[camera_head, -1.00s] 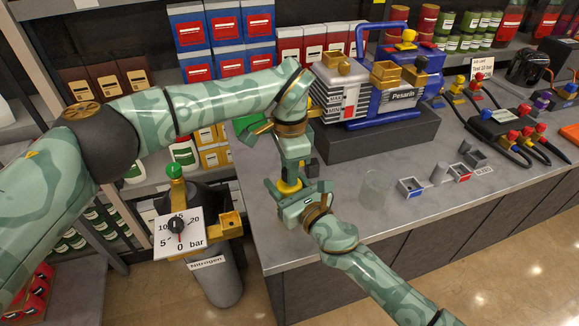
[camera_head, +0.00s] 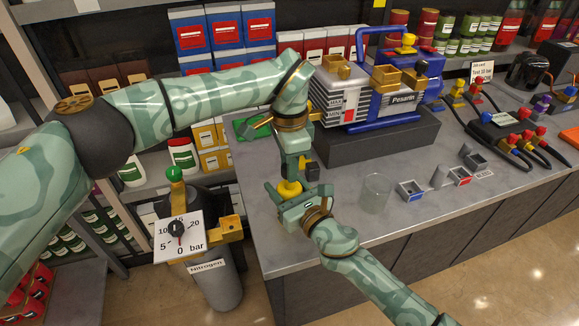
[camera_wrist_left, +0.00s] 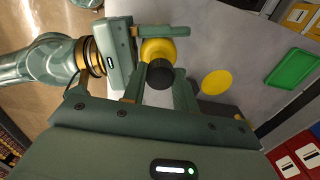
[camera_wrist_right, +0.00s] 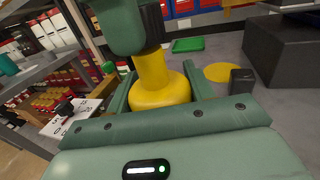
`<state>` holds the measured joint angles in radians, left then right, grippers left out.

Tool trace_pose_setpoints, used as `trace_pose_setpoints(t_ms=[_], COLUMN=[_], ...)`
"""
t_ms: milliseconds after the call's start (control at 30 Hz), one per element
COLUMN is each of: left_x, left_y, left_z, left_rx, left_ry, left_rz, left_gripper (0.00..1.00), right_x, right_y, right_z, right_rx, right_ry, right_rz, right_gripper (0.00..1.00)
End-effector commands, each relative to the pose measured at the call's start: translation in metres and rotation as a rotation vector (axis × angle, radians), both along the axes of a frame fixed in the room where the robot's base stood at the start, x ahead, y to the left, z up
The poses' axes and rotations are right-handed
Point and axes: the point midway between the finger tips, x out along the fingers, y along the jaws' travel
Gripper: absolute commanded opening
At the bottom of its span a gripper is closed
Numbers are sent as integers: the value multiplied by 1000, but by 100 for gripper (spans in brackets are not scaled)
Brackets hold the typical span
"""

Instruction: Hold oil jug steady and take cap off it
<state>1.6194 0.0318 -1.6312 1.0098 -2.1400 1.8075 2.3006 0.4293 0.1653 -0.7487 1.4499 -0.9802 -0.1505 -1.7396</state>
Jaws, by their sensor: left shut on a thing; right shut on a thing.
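The yellow oil jug (camera_head: 289,188) is upright above the counter's near left part. My right gripper (camera_head: 288,196) is shut around its body, as the right wrist view also shows (camera_wrist_right: 160,92). My left gripper (camera_head: 293,172) points down from above, at the jug's neck. In the left wrist view it is shut on the black cap (camera_wrist_left: 160,74), which sits over the yellow jug (camera_wrist_left: 157,50). I cannot tell whether cap and neck are apart.
A yellow disc (camera_wrist_right: 222,72) lies on the counter beside a small black object (camera_wrist_right: 242,80). A clear glass (camera_head: 375,192) stands to the right. The vacuum pump (camera_head: 375,95) sits on a dark block behind. A nitrogen cylinder (camera_head: 215,285) stands left of the counter.

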Motion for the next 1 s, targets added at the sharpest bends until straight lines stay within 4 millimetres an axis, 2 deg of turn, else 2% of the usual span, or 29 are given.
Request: trace_pose_setpoints(t_ms=[400,700,933,967,1000], left_x=[-1,-1,-1,-1,-1], left_y=[-1,-1,-1,-1,-1], left_z=[3,38,42,41,41], left_rx=[-1,0,-1,-1,-1], left_ry=[2,1,3,3,3], left_rz=[-2,-2,-2,-2,-2], left_gripper=[1,1,1,1,1], right_x=[0,0,0,0,0], right_y=[0,0,0,0,0], right_z=[-1,-1,-1,-1,-1], right_rx=[1,1,1,1,1], right_ry=[2,2,2,2,2], right_rz=[1,1,1,1,1], right_gripper=[0,0,0,61,72])
